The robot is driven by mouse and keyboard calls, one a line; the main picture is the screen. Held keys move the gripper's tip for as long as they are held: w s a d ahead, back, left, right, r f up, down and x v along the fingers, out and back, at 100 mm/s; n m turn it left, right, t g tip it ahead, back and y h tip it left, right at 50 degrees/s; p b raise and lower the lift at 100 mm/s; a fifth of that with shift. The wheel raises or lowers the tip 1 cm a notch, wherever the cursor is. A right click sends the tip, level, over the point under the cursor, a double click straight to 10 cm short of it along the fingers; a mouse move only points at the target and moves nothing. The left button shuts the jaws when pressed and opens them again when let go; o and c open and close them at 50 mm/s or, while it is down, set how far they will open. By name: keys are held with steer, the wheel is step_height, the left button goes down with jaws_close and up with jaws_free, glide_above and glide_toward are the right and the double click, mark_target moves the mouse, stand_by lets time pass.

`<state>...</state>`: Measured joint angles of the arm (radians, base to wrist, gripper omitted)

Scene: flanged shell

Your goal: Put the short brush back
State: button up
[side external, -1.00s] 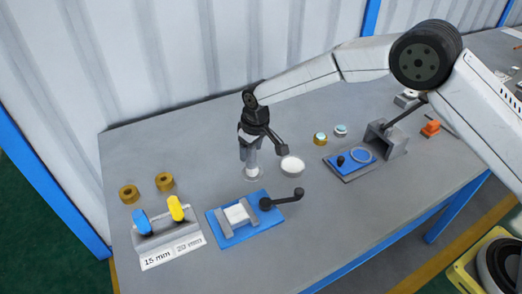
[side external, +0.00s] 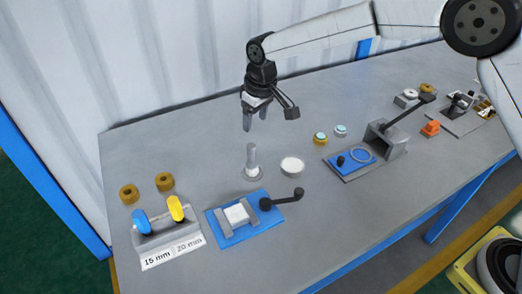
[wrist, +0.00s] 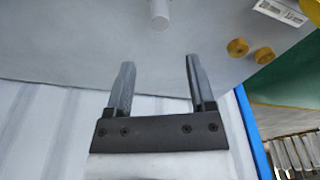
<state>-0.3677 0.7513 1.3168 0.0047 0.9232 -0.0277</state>
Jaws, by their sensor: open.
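A grey upright cylinder (side external: 252,157) stands on a small round base on the table. Its pale end also shows at the top of the wrist view (wrist: 160,14). I cannot tell whether it is the short brush. A blue-handled tool (side external: 141,222) and a yellow-handled tool (side external: 176,208) stand in a grey holder (side external: 168,234) labelled 15 mm and 20 mm. My gripper (side external: 255,124) is above the grey cylinder, apart from it. In the wrist view my gripper (wrist: 158,75) is open, with nothing between the fingers.
Two brass rings (side external: 147,189) lie behind the holder. A blue clamp fixture (side external: 244,215) with a black-knobbed lever and a white round dish (side external: 292,165) are near the cylinder. A grey press (side external: 385,138) stands to the right. The table's back left is clear.

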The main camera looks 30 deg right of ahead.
steer(key=shift+d, duration=0.1)
stand_by(0.5)
steer(key=s+d+f+m, duration=0.1)
steer(key=s+d+m, duration=0.1)
steer(key=s+d, duration=0.8)
steer(key=s+d+f+m+t, duration=0.1)
steer(key=s+d+m, duration=0.1)
steer(key=s+d, duration=0.8)
steer(key=s, duration=0.6)
steer(key=shift+d+f+h, duration=0.25)
steer(key=shift+d+h, duration=0.1)
steer(key=shift+h, duration=0.05)
